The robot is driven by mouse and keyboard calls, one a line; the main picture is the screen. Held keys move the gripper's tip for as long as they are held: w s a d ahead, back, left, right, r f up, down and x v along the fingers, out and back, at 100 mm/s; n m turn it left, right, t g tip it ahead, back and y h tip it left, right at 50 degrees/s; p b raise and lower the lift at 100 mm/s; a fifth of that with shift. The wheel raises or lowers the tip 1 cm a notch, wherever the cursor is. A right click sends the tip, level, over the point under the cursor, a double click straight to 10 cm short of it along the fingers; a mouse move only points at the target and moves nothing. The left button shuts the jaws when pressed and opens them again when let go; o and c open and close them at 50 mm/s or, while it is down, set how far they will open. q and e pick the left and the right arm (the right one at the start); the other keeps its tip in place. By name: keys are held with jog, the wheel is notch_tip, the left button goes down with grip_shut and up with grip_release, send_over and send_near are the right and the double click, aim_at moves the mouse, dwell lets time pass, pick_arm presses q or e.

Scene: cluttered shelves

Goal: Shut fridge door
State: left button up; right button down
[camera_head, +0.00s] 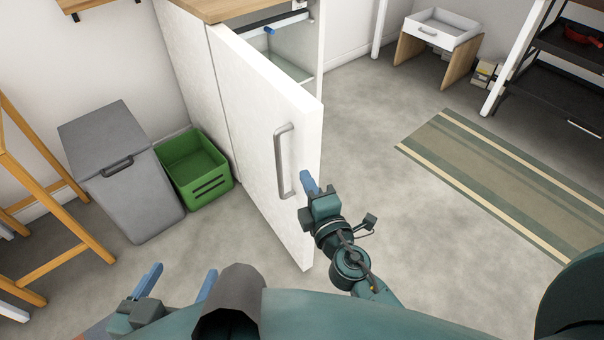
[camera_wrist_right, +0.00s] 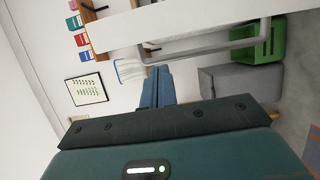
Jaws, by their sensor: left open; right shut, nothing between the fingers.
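The white fridge door (camera_head: 250,110) stands open in the head view, swung out from the cabinet, with a grey bar handle (camera_head: 281,160) on its face. Part of the white interior (camera_head: 287,45) shows behind it. My right gripper (camera_head: 310,183) is shut and empty by the door's free edge, near the handle. In the right wrist view, its closed blue fingers (camera_wrist_right: 158,85) point toward the door (camera_wrist_right: 150,28) and the handle (camera_wrist_right: 210,45); contact cannot be told. My left gripper (camera_head: 180,283) is open and empty at the lower left, away from the door.
A grey bin (camera_head: 120,170) and a green crate (camera_head: 195,170) stand left of the door. A wooden frame (camera_head: 50,180) is at far left. A striped rug (camera_head: 500,180), a small drawer table (camera_head: 440,35) and a dark shelf (camera_head: 560,70) are at right. The floor between is clear.

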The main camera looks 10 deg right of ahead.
aim_at(295, 153)
jog(key=w, duration=0.3)
jog(key=w+a, duration=0.1)
jog(key=w, duration=0.5)
jog(key=shift+a, duration=0.15)
